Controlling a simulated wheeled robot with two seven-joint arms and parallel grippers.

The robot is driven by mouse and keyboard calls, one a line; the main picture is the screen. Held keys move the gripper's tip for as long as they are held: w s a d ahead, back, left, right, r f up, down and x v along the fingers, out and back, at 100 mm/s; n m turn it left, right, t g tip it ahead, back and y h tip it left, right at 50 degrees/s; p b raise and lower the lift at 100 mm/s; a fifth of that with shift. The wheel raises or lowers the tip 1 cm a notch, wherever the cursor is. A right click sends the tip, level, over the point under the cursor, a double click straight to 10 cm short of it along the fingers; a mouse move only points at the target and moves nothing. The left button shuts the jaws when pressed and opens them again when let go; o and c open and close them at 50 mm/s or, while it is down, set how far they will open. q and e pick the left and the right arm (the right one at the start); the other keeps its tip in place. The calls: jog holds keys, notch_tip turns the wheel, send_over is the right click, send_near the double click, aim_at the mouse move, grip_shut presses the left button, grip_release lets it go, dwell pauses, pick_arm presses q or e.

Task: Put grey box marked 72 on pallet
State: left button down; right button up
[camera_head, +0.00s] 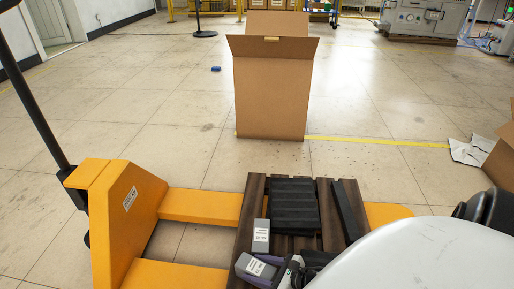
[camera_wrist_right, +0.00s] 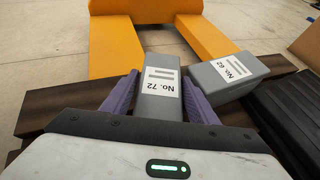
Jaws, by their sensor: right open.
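The grey box marked 72 (camera_wrist_right: 159,84) lies on the dark wooden pallet (camera_wrist_right: 60,105), with its white label facing up. In the head view the same box (camera_head: 255,267) is at the pallet's near left part. My right gripper (camera_wrist_right: 161,77) is open, with one purple finger on each side of this box. I cannot tell whether the fingers touch it. In the head view this gripper (camera_head: 268,270) is partly hidden by my white arm. The pallet (camera_head: 253,192) shows its slats beyond the boxes. My left gripper is not in view.
A second grey box (camera_wrist_right: 228,72), whose label seems to read 62, lies close beside box 72. Black ribbed items (camera_head: 294,205) lie on the pallet. A yellow pallet jack (camera_head: 125,215) is at left. A tall open cardboard box (camera_head: 271,95) stands beyond, with free floor around it.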

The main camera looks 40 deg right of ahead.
aim_at(259, 268)
jog(key=p+v, duration=0.1)
jog(key=v, duration=0.2)
jog(key=shift+r, duration=0.2)
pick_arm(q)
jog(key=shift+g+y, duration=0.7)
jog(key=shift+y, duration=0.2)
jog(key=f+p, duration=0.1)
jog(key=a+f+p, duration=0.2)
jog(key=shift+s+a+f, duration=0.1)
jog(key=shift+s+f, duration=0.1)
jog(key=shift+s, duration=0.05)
pick_arm(e)
jog(key=v, duration=0.9)
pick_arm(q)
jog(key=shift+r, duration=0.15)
pick_arm(e)
jog(key=shift+f, duration=0.15)
